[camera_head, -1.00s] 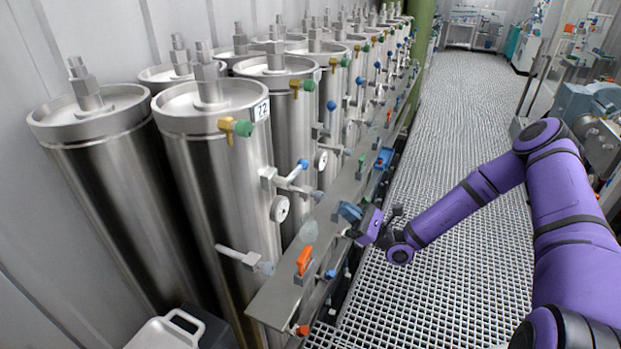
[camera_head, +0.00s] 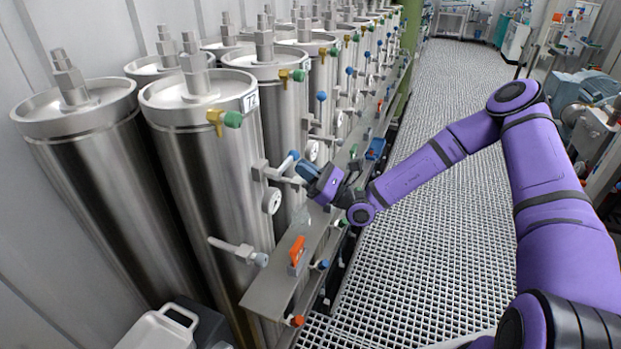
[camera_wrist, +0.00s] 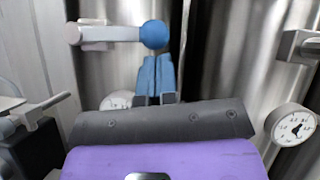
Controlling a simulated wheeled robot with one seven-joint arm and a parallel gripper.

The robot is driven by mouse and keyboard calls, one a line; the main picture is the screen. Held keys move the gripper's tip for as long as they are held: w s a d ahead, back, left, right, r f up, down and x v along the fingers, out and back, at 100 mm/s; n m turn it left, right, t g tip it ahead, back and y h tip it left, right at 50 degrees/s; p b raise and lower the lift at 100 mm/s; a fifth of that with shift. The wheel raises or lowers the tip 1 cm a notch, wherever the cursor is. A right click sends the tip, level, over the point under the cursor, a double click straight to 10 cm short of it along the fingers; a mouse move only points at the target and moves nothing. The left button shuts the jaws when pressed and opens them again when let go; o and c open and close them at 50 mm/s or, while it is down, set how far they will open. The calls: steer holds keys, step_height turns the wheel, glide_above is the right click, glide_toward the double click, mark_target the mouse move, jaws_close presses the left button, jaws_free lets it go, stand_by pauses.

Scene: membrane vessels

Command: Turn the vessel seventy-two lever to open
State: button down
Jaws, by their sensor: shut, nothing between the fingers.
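Vessel seventy-two (camera_head: 205,165) is a steel cylinder with a "72" label (camera_head: 250,101) near its top. My gripper (camera_head: 303,166) is at the ball end of the lever. Its blue fingers (camera_wrist: 157,62) are together and empty, just below the ball in the wrist view. I cannot tell whether they touch it.
A metal rail (camera_head: 270,288) with an orange handle (camera_head: 297,250) runs along the vessels, below my gripper. Another lever (camera_head: 240,250) sticks out lower on vessel seventy-two. Several similar vessels stand behind. The grating floor (camera_head: 440,230) to the right is clear.

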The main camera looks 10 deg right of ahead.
steer(key=shift+r, duration=0.25)
steer(key=shift+r+n+g, duration=0.35)
steer(key=shift+n+g, duration=0.25)
steer(key=shift+n, duration=0.2)
steer(key=s+a+r+n+g+h, duration=0.1)
steer(key=r+n+g, duration=0.3)
steer(key=n, duration=0.6)
steer(key=s+a+r+n+g+h, duration=0.2)
steer(key=s+r+n+g+h, duration=0.2)
steer(key=r+n, duration=0.4)
steer(key=shift+a+n+g+h, duration=0.3)
steer(key=shift+n+g, duration=0.5)
steer(key=shift+n, duration=0.7)
steer(key=shift+s+r, duration=0.1)
